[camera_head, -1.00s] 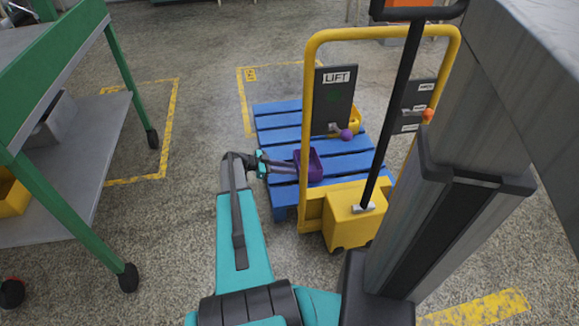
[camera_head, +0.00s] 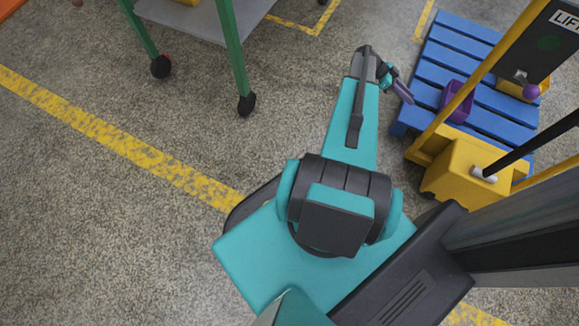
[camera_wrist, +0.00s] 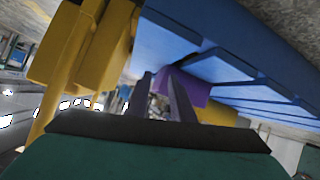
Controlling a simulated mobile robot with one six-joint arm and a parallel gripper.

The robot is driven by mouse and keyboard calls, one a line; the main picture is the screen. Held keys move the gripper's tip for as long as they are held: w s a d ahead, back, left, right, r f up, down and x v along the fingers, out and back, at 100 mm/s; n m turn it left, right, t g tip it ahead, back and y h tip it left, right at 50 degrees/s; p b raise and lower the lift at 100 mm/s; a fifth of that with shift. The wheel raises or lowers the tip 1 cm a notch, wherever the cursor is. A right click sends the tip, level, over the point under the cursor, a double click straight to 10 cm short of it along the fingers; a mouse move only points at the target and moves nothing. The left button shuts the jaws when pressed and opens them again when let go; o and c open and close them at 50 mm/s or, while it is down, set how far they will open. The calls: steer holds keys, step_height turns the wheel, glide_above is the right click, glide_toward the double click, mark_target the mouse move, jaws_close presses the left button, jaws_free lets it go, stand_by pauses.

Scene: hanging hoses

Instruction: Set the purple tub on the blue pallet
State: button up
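The purple tub (camera_head: 457,98) stands on the blue pallet (camera_head: 459,57), near its front edge and beside the yellow lift frame. My gripper (camera_head: 406,94) is left of the tub in the head view, with a gap between fingertips and tub. In the wrist view my gripper (camera_wrist: 159,75) shows two fingers spread apart with nothing held between them. The purple tub (camera_wrist: 186,86) appears just beyond the right finger, partly hidden by it. The pallet (camera_wrist: 230,60) fills the upper right of that tilted view.
A yellow lift truck (camera_head: 462,168) with a dark LIFT panel (camera_head: 540,45) stands at the pallet's right. A green-legged trolley (camera_head: 232,45) stands at upper left. Floor at left is clear.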

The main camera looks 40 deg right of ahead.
steer(key=w+a+f+n+t, duration=0.1)
steer(key=w+a+f+n, duration=0.3)
steer(key=a, duration=0.5)
steer(key=w+a+f+n+t, duration=0.2)
steer(key=w+a+n, duration=0.1)
steer(key=w+a, duration=0.4)
steer(key=a+f+n+y, duration=0.1)
steer(key=a+n, duration=0.3)
steer(key=a, duration=0.7)
steer(key=w+a+f+n+t+y, duration=0.1)
steer(key=a+n, duration=0.4)
steer(key=a, duration=0.7)
steer(key=a+f+n+t+y, duration=0.1)
steer(key=a+f+n, duration=0.2)
steer(key=a, duration=0.9)
steer(key=shift+w+f+n+y, duration=0.3)
steer(key=shift+n+y, duration=0.1)
steer(key=shift+n, duration=0.4)
steer(key=s+a+n, duration=0.2)
steer(key=a, duration=0.3)
steer(key=s+a+n+y, duration=0.1)
steer(key=a+n, duration=0.1)
steer(key=a, duration=0.2)
steer(key=s+a+n+y, duration=0.1)
steer(key=s+a+n, duration=0.1)
steer(key=a, duration=0.3)
steer(key=shift+s+a+r+n+t, duration=0.3)
steer(key=shift+a, duration=0.05)
steer(key=shift+r, duration=0.1)
